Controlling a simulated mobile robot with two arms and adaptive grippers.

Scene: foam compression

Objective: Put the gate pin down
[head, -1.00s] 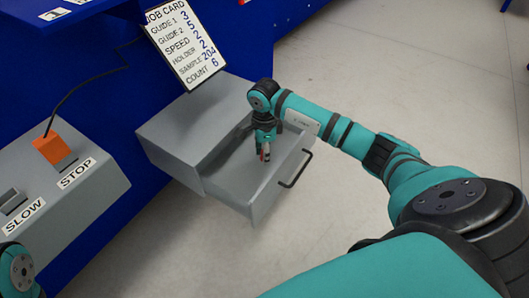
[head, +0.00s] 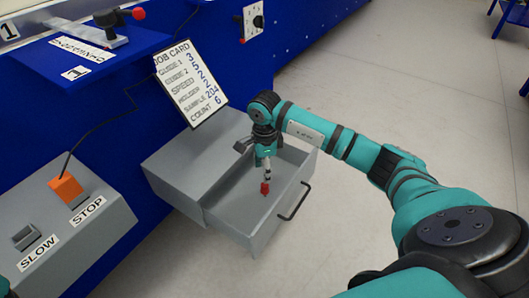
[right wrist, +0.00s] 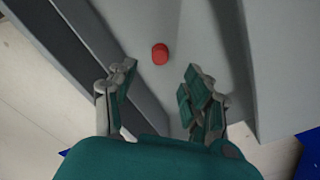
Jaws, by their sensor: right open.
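The gate pin shows as a small red piece (head: 265,188) inside the open grey drawer (head: 246,222). In the right wrist view its red end (right wrist: 160,54) lies beyond the fingertips, against the grey drawer floor. My right gripper (head: 266,165) points down into the drawer. In the right wrist view its two fingers (right wrist: 160,88) are spread with an empty gap between them, apart from the red piece. The rest of the pin cannot be made out. Only a sliver of my left arm shows at the left edge; its gripper is out of view.
The grey drawer cabinet (head: 180,165) stands against the blue machine. A job card (head: 190,82) rises behind it. A control box (head: 75,230) with an orange switch (head: 66,189) is at left. A red-knobbed lever (head: 138,13) is on the machine.

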